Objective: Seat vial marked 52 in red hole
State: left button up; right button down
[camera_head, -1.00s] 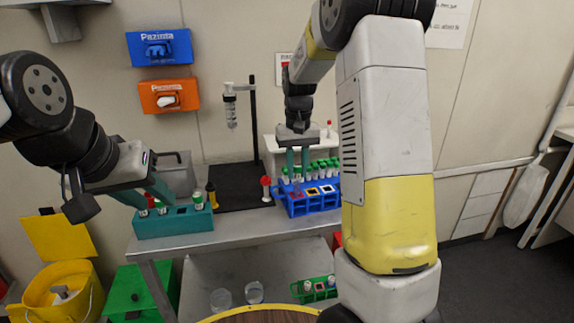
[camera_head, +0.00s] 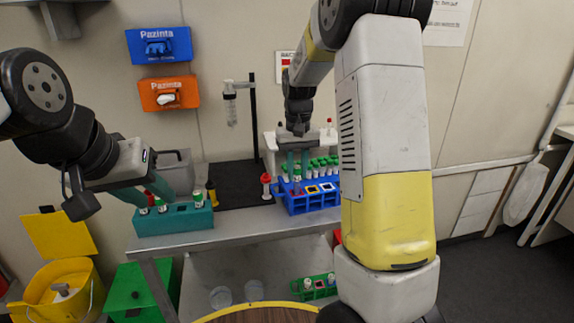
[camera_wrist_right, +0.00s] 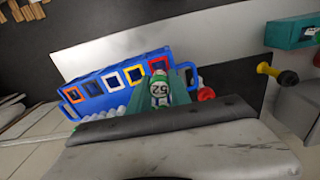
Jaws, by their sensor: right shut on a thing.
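The vial marked 52 (camera_wrist_right: 160,92) has a green cap and a white label. My right gripper (camera_wrist_right: 158,98) is shut on it, and in the head view this gripper (camera_head: 297,174) is over the left part of the blue rack (camera_head: 311,207). The rack also shows in the wrist view (camera_wrist_right: 103,72). The red-framed hole (camera_wrist_right: 158,64) is at the right end of its row of coloured frames, close by the vial. The vial's lower end is hidden, so I cannot tell its depth. My left gripper (camera_head: 152,192) is open at the teal rack (camera_head: 173,223).
Several green-capped vials (camera_head: 325,163) stand behind the coloured holes. A stand with a clear tube (camera_head: 231,108) is at the back on a dark mat (camera_head: 235,180).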

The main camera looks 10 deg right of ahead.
aim_at(297, 181)
jog(key=shift+f, duration=2.1)
dwell(2.0)
jog(key=c, duration=1.1)
grip_release()
jog(key=shift+r, duration=0.15)
notch_tip(297, 181, up, 8)
jog(key=shift+f, duration=0.15)
